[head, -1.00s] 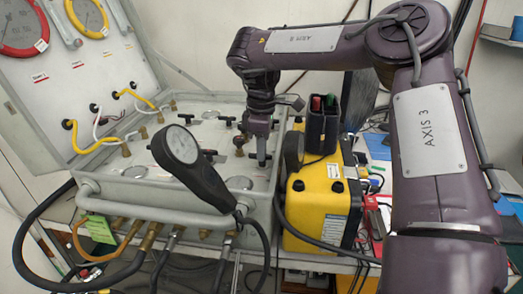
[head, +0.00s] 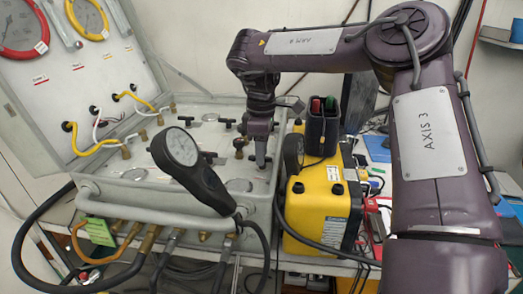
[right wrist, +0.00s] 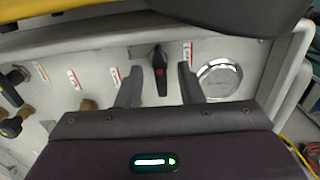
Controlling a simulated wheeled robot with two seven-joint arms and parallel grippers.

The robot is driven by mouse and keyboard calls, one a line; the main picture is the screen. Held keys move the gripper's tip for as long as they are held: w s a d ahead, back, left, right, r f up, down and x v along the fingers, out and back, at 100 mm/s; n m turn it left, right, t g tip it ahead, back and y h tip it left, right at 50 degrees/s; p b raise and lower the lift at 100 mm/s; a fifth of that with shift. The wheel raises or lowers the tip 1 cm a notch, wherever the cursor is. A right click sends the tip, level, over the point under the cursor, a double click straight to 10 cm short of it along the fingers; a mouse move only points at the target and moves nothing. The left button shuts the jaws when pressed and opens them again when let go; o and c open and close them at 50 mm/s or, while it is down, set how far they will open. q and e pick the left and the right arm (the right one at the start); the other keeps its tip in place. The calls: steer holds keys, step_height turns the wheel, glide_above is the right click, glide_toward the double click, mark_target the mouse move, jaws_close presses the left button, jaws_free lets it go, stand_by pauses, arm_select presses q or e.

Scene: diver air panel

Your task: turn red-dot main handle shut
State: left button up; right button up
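The main handle (right wrist: 160,68) is a black lever with a red dot, in the right wrist view. It lies lengthwise up and down the picture on the pale panel (right wrist: 60,55). My right gripper (right wrist: 158,82) is open, with one finger on each side of the handle and a gap visible on both sides. In the head view my right gripper (head: 260,158) points down at the right part of the panel (head: 135,188). I cannot make out the red-dot handle for sure there. My left gripper is not in view.
A black dial gauge (head: 183,147) stands out in front of the panel. A yellow case (head: 318,205) is right of the panel. A round silver disc (right wrist: 219,78) is right of the handle. Other black handles (right wrist: 15,78) are at left. Hoses hang along the front.

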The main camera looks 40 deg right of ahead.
step_height(320, 180, up, 7)
steer(key=shift+f+p, duration=0.2)
steer(key=shift+p, duration=0.4)
steer(key=shift+r, duration=0.55)
